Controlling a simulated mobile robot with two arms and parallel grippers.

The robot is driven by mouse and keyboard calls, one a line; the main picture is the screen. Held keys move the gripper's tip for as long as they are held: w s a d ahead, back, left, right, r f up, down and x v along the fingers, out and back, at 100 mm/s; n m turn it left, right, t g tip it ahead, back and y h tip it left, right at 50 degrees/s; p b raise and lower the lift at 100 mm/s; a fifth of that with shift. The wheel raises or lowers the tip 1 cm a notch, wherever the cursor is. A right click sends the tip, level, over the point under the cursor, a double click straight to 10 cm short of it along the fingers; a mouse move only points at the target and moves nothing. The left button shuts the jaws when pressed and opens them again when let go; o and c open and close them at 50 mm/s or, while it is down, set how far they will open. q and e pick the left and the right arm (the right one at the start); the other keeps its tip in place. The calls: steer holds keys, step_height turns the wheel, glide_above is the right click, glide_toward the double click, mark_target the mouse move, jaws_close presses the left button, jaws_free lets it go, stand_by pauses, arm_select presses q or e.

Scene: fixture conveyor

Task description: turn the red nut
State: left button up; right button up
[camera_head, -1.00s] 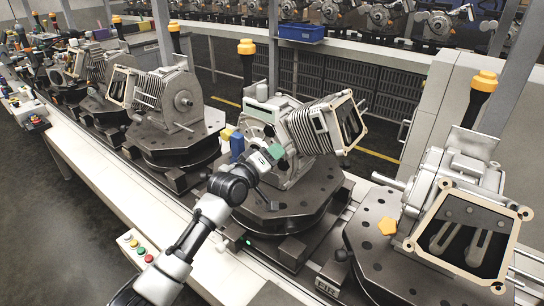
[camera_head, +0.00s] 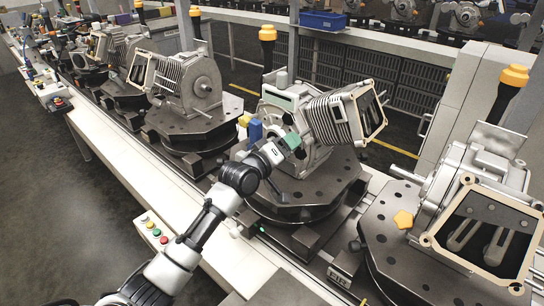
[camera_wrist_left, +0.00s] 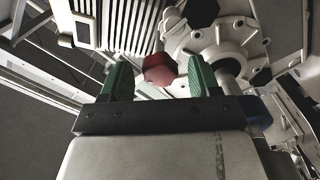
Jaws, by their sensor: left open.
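The red nut (camera_wrist_left: 158,70) is a small hex nut, seen in the left wrist view in front of a grey engine housing (camera_wrist_left: 225,45). My left gripper (camera_wrist_left: 160,78) is open, with its green-padded fingers on either side of the nut's lower part in the picture. I cannot tell whether they touch it. In the head view my left gripper (camera_head: 288,143) is at the near face of the middle engine (camera_head: 300,110), and the nut cannot be made out there. My right gripper is not in view.
The middle engine stands on a dark round fixture (camera_head: 315,195). A blue part (camera_head: 255,131) and a yellow part (camera_head: 244,120) are beside the gripper. Another engine (camera_head: 470,185) stands right, with a yellow nut (camera_head: 403,219) on its fixture. A button panel (camera_head: 154,231) sits on the white ledge.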

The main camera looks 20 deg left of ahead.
arm_select(q)
steer(key=b+v, duration=0.1)
steer(key=v, duration=0.8)
steer(key=shift+s, duration=0.1)
